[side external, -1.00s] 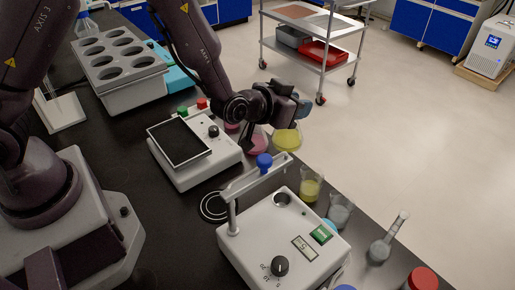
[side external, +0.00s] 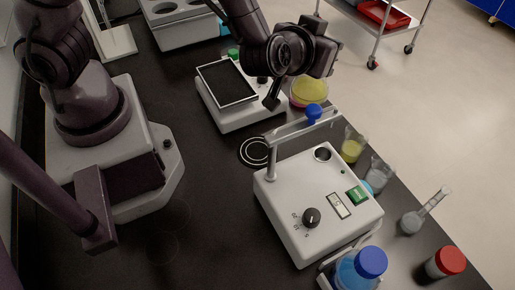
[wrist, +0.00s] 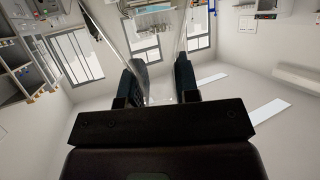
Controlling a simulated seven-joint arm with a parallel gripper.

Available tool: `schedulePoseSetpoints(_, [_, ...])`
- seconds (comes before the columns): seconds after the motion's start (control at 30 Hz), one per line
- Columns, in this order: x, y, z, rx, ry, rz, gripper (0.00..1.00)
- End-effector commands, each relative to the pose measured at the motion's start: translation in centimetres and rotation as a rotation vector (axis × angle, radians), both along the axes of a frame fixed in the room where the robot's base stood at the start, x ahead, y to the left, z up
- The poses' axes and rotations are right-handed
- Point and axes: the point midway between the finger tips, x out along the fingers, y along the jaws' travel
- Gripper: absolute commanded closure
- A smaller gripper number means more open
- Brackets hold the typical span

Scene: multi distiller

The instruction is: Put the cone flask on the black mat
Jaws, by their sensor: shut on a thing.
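My gripper (wrist: 157,88) is shut on a clear glass flask (wrist: 155,55), whose sides widen away from the fingers in the wrist view. In the side view my gripper (side external: 312,55) is just above a cone flask with yellow liquid (side external: 309,92), which appears to be the held one; the grip on its neck is hidden by my wrist. The black mat (side external: 227,82) is the flat dark square on top of a white device, left of and slightly below my gripper. The mat is empty.
Beakers (side external: 352,148), a small flask (side external: 411,222) and a red-capped jar (side external: 446,263) line the right table edge. A blue-capped bottle (side external: 357,270) stands at the bottom.

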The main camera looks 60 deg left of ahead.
Motion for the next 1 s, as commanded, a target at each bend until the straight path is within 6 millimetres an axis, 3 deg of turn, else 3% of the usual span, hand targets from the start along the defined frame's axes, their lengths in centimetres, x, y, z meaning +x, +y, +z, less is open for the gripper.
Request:
schedulePoseSetpoints(0.2, [-5.0, 1.2, -0.2, 0.0, -0.002, 0.186, 1.0])
schedulePoseSetpoints(0.5, [-9.2, 2.5, -0.2, -0.001, -0.003, 0.33, 1.0])
schedulePoseSetpoints(0.63, [-10.2, 2.9, -0.4, -0.001, -0.002, 0.366, 1.0])
schedulePoseSetpoints(1.0, [-10.1, 2.9, -3.8, 0.002, 0.001, 0.362, 1.0])
